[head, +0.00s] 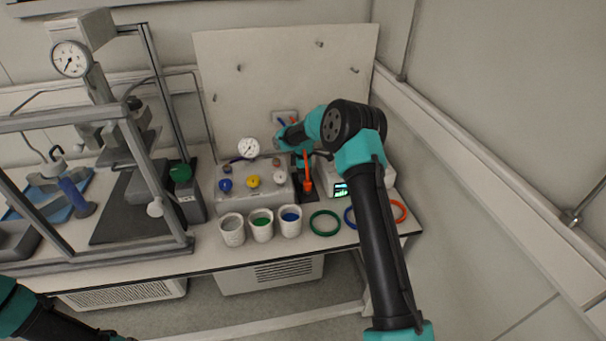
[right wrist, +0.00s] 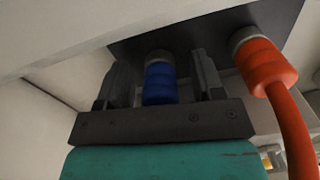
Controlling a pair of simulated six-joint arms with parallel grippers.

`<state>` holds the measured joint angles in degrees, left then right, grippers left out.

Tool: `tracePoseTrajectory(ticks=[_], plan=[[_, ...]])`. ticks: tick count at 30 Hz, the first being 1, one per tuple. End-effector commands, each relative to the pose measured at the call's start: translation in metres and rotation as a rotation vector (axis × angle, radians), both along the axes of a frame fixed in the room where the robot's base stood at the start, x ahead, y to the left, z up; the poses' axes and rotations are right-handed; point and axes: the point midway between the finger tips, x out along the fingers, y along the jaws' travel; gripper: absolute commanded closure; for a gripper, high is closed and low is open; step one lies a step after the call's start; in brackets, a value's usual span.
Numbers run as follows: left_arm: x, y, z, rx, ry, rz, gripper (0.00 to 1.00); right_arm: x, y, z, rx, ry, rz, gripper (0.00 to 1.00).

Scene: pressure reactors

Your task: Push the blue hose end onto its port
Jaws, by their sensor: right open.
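The blue hose end (right wrist: 159,82), a ribbed blue sleeve with a grey collar, stands between the two fingers of my right gripper (right wrist: 162,76) in the right wrist view. The fingers are open, with gaps on both sides of it. Its collar meets the dark plate (right wrist: 215,28); I cannot tell how far it sits on a port there. My gripper body hides its lower part. In the head view my right arm reaches to the small panel (head: 285,114) on the back board, and the fingers are hard to make out. My left arm (head: 12,305) shows only at the lower left.
An orange hose end (right wrist: 263,62) is on the same plate to the right, its hose hanging close by. Below are a valve box (head: 238,199) with a gauge, several cups, and green (head: 325,223) and orange (head: 398,211) rings. A metal-framed rig stands left.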

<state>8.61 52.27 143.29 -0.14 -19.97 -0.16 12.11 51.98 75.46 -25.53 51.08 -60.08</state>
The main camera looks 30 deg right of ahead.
Motion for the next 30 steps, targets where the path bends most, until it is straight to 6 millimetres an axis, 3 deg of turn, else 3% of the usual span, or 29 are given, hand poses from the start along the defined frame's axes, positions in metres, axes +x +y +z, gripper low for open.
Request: tracePoseTrajectory(ticks=[2,16,25,30], plan=[[0.0,0.0,0.0,0.0,0.0,0.0,0.57,0.0,0.0,0.0,0.0,0.0,0.0,0.43],[0.0,0.0,0.0,0.0,0.0,0.0,0.57,0.0,0.0,0.0,0.0,0.0,0.0,0.88],[0.0,0.0,0.0,0.0,0.0,0.0,0.57,0.0,0.0,0.002,0.0,-0.001,0.0,0.89],[0.0,0.0,0.0,0.0,0.0,0.0,0.57,0.001,0.0,0.017,-0.001,-0.004,0.0,0.89]])
